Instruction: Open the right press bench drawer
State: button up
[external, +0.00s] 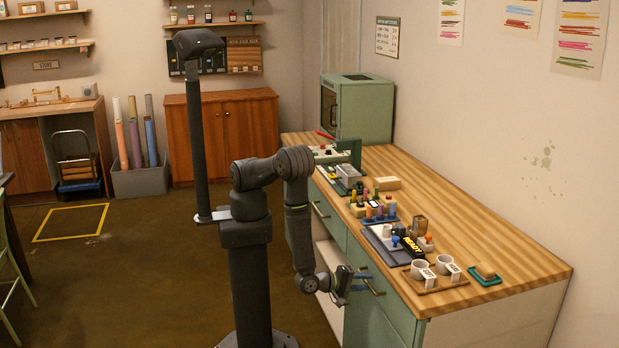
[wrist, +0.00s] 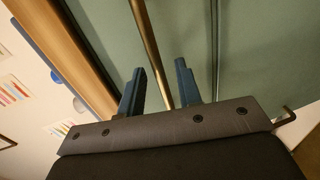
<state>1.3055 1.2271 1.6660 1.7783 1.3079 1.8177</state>
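The right press bench drawer (external: 398,301) has a green front at the near end of the bench and looks shut. Its brass bar handle (external: 373,284) shows just beside my gripper (external: 360,281). In the wrist view, my gripper (wrist: 160,85) has its two blue fingers apart. The handle (wrist: 150,50) runs between them in the picture, with a visible gap on each side. I cannot tell how deep the handle sits between the fingers. The green front (wrist: 105,35) fills much of the wrist view.
The wooden bench top (external: 500,245) carries several tools, cups on a board (external: 436,281) and a small green tray (external: 484,278). Another drawer handle (external: 320,210) is farther left, above an open white shelf (external: 328,260). Floor is clear in front of the bench.

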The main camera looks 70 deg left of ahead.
jog(key=shift+c, duration=0.4)
grip_shut()
jog(key=shift+s, duration=0.1)
jog(key=f+v, duration=0.3)
jog(key=v, duration=1.2)
jog(key=s+f+v, duration=0.1)
jog(key=f+v, duration=0.2)
jog(key=v, duration=1.3)
jog(key=shift+s+f, duration=0.2)
jog(key=shift+s, duration=0.15)
jog(key=shift+o, duration=0.4)
grip_release()
jog(key=v, duration=1.7)
jog(key=shift+s, duration=0.15)
